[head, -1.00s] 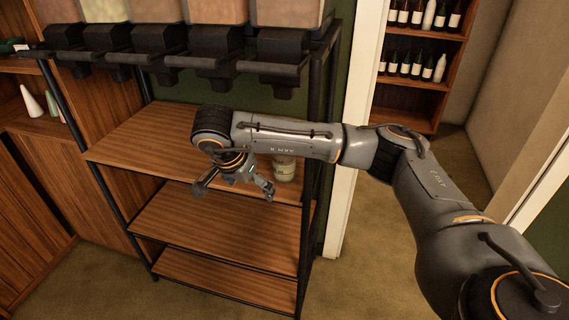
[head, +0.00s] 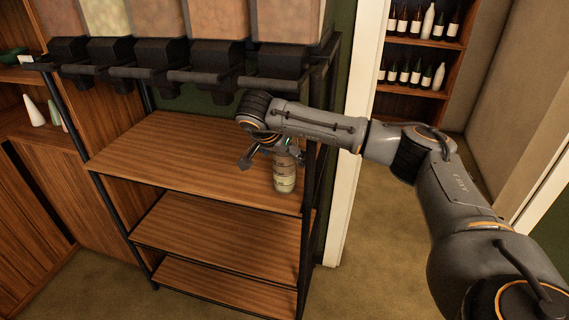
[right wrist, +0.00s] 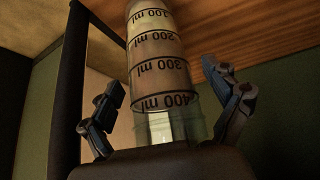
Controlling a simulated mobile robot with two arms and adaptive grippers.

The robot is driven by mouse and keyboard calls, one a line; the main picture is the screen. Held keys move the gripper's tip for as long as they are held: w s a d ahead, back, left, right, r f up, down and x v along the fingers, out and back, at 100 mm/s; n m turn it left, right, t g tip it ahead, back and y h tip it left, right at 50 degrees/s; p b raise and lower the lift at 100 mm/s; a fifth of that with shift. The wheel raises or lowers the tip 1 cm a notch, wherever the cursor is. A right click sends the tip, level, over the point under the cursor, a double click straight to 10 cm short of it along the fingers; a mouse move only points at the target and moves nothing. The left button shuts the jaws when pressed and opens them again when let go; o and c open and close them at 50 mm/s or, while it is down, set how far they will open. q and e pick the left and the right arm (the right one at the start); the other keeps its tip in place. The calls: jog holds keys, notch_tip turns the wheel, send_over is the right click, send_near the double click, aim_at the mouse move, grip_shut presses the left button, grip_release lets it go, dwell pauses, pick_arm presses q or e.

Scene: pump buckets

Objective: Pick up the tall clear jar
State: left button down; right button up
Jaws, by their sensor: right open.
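The tall clear jar (head: 285,174) stands upright on the top wooden shelf, near its right end. In the right wrist view the jar (right wrist: 160,60) appears upside down, with black ml marks on its side. My right gripper (head: 272,156) is at the jar's upper part, partly in front of it. In the right wrist view, the open fingers of the right gripper (right wrist: 170,92) are on either side of the jar, with gaps visible. My left gripper is not in view.
The shelf rack (head: 165,160) has dark posts, one close to the jar's right. A row of black dispensers (head: 215,55) hangs above the top shelf. The shelf left of the jar is clear. A bottle cabinet (head: 420,60) stands behind, at the right.

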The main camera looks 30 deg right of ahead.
jog(key=shift+w+d+f, duration=0.15)
jog(key=shift+d+f, duration=0.15)
jog(key=shift+f, duration=0.25)
jog(key=c, duration=1.7)
jog(key=shift+c, duration=0.2)
jog(key=shift+r, duration=0.1)
